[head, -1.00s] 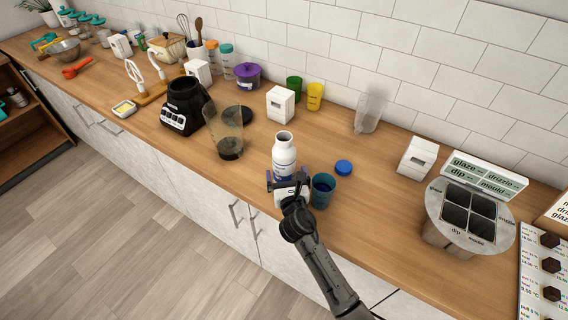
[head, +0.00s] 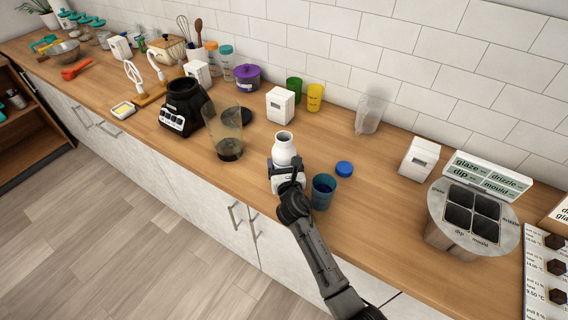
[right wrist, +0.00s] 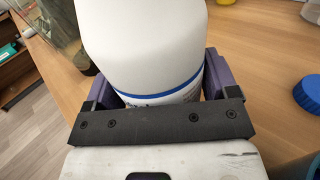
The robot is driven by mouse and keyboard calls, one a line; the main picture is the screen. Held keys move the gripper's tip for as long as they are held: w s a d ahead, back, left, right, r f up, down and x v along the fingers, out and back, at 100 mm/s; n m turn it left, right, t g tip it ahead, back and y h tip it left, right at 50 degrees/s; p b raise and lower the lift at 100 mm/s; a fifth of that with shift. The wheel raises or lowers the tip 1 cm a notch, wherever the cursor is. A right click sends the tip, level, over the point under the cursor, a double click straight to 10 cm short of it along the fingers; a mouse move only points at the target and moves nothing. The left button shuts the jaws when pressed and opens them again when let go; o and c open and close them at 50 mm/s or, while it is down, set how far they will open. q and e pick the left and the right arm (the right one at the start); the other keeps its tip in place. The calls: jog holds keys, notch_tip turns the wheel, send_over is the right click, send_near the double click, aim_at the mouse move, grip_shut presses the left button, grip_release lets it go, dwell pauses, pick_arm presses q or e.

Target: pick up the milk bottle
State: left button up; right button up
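The milk bottle (head: 284,148) is white and stands upright and uncapped near the front edge of the wooden counter. In the right wrist view the bottle (right wrist: 145,50) fills the middle, with a blue line above printing on its label. My right gripper (head: 287,164) reaches it from the front, with one purple-grey finger on each side of its body. In the right wrist view both fingers of the gripper (right wrist: 160,88) lie against the bottle's sides, with no clear gap. The lower part of the bottle is hidden by the gripper. My left gripper is not in view.
A teal cup (head: 322,192) stands close to the right of the bottle. A blue cap (head: 344,168) lies on the counter (head: 370,215) behind it. A clear brownish jug (head: 224,135) and black blender base (head: 184,103) are to the left. A round labelled stand (head: 437,215) is at right.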

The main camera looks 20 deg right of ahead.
aim_at(285, 144)
jog(key=c, duration=0.9)
jog(key=shift+r, duration=0.2)
jog(key=shift+r+p, duration=0.65)
jog(key=shift+r, duration=0.45)
jog(key=shift+r+p, duration=1.05)
jog(key=shift+r, duration=1.35)
jog(key=shift+r+p, duration=0.4)
jog(key=shift+r, duration=0.85)
jog(key=shift+r, duration=0.15)
